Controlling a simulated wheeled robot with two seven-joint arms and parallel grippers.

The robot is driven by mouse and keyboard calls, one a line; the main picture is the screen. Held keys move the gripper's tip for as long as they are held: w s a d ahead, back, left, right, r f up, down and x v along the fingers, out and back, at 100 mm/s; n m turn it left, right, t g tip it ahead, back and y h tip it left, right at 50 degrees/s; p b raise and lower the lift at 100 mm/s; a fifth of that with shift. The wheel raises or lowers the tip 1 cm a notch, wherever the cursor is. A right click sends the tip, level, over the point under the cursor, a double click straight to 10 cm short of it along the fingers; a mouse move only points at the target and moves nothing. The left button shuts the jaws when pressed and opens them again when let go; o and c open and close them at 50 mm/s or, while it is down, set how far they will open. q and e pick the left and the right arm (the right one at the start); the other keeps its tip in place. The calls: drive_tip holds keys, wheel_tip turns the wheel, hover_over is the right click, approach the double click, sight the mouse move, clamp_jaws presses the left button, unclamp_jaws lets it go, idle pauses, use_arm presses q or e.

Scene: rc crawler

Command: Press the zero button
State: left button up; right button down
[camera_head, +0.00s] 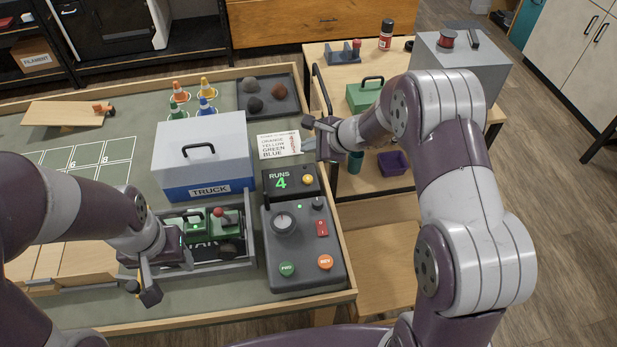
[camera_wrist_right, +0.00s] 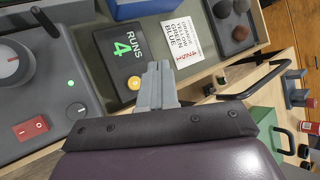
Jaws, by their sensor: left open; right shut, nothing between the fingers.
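The runs counter (camera_head: 279,186) is a dark box with a green 4 under the word RUNS. A round yellow button (camera_head: 307,179), with no readable label, sits on its right side. In the right wrist view the yellow button (camera_wrist_right: 134,83) lies just left of my right gripper (camera_wrist_right: 157,68), whose fingers are shut and empty. In the head view my right gripper (camera_head: 309,123) is beyond the counter, near the bench's right edge, apart from the button. My left gripper (camera_head: 140,289) is open and empty at the front left, by the grey drawer.
The control panel (camera_head: 303,250) with a knob, red switch, green and orange buttons stands in front of the counter. A grey TRUCK box (camera_head: 203,155) is left of it. A printed card (camera_head: 279,144) lies behind. A side table (camera_head: 340,75) with a rail handle stands right.

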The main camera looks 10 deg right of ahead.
drive_tip(key=shift+f, duration=0.1)
drive_tip(key=b, duration=0.6)
hover_over(310, 180)
wheel_tip(310, 180, down, 8)
drive_tip(key=shift+s, duration=0.1)
drive_tip(key=shift+f+b, duration=0.35)
drive_tip(key=shift+b, duration=0.2)
idle(1.1)
drive_tip(key=shift+f+b, duration=0.35)
drive_tip(key=shift+b, duration=0.2)
drive_tip(key=shift+f+b, duration=0.4)
drive_tip(key=shift+b, duration=0.15)
idle(0.4)
idle(0.4)
drive_tip(key=shift+r+p, duration=0.55)
drive_tip(key=shift+r, duration=0.3)
